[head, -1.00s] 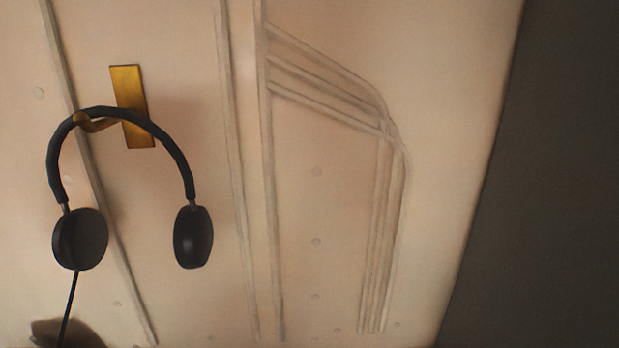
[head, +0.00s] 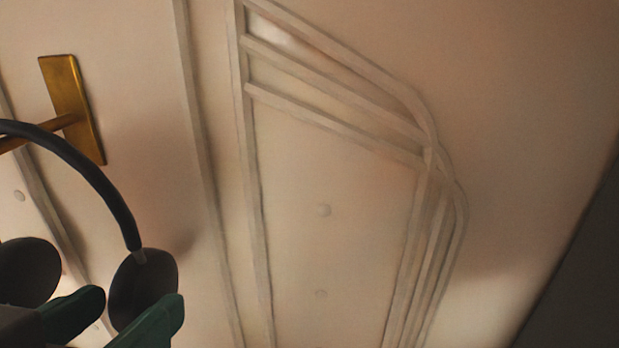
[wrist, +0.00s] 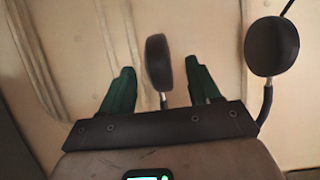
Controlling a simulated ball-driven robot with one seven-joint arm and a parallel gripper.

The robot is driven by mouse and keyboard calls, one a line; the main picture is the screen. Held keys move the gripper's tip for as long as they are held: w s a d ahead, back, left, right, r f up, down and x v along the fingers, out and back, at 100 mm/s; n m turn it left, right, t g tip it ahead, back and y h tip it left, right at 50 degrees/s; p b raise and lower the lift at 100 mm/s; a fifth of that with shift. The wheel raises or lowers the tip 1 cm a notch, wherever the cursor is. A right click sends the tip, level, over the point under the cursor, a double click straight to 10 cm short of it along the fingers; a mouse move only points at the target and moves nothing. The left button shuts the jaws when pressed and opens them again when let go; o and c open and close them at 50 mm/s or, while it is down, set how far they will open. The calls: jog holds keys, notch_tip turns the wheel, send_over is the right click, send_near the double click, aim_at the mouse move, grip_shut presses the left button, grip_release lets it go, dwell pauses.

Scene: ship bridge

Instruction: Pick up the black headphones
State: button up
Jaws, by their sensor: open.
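The black headphones (head: 97,183) hang by their headband from a brass wall hook (head: 72,110) at the left of the head view, partly cut off by the frame edge. My gripper (head: 137,300) is open, its green fingers at the lower left in front of the ear cups. In the wrist view, the fingers of my gripper (wrist: 160,70) stand on either side of one black ear cup of the headphones (wrist: 158,62), with gaps showing on both sides. The other ear cup, with the cable, is outside the fingers at the right. The headband is mostly hidden there.
A pale panelled wall (head: 330,250) with raised ribs and rivets lies behind the headphones. It is bare to their right. A dark surface (head: 585,280) edges the head view at the lower right.

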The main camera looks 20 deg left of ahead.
aim_at(160, 284)
jog(key=shift+p+x, duration=0.75)
jog(key=shift+x, duration=2.3)
jog(key=c, duration=0.9)
